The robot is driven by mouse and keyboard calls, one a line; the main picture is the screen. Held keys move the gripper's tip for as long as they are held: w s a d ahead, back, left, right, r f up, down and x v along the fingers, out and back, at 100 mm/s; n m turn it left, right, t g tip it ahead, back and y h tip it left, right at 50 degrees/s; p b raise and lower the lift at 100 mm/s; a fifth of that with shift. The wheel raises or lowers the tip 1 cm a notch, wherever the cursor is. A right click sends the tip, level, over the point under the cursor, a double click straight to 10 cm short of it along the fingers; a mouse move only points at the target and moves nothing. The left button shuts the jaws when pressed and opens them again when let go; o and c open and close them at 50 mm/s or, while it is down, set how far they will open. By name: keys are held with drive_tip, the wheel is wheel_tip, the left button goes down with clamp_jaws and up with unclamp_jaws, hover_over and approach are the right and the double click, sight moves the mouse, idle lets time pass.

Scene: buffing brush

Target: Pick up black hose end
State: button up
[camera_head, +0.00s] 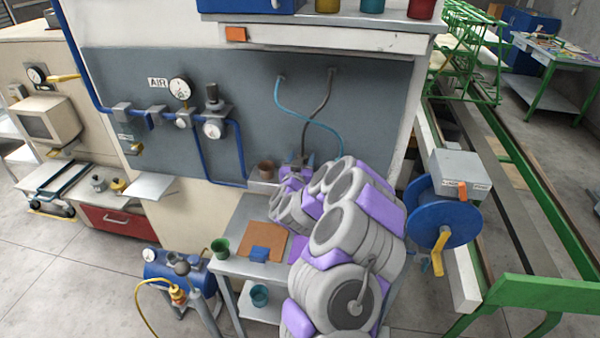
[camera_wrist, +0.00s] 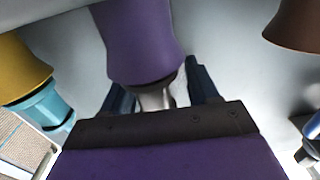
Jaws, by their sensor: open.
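In the head view, a black hose (camera_head: 318,102) hangs from the grey wall panel and curves down to my gripper (camera_head: 296,168). Its lower end is small and partly hidden by my arm. In the wrist view, my gripper (camera_wrist: 158,85) has its two dark fingers apart. A purple rounded piece (camera_wrist: 138,40) with a pale metal tip (camera_wrist: 155,98) lies between them. I cannot tell whether this piece belongs to the black hose, or whether a finger touches it.
A teal hose (camera_head: 300,117) hangs from the same panel beside the black one. A brown cup (camera_head: 266,169) stands just left of my gripper. The bench (camera_head: 240,263) below holds a green cup (camera_head: 220,248) and a blue block (camera_head: 259,254). A blue hose reel (camera_head: 432,212) is at right.

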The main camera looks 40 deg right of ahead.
drive_tip(key=shift+d+f, duration=0.1)
drive_tip(key=shift+d, duration=0.35)
drive_tip(key=shift+s, duration=0.1)
drive_tip(key=shift+c, duration=1)
drive_tip(key=shift+a, duration=0.15)
drive_tip(key=c, duration=0.9)
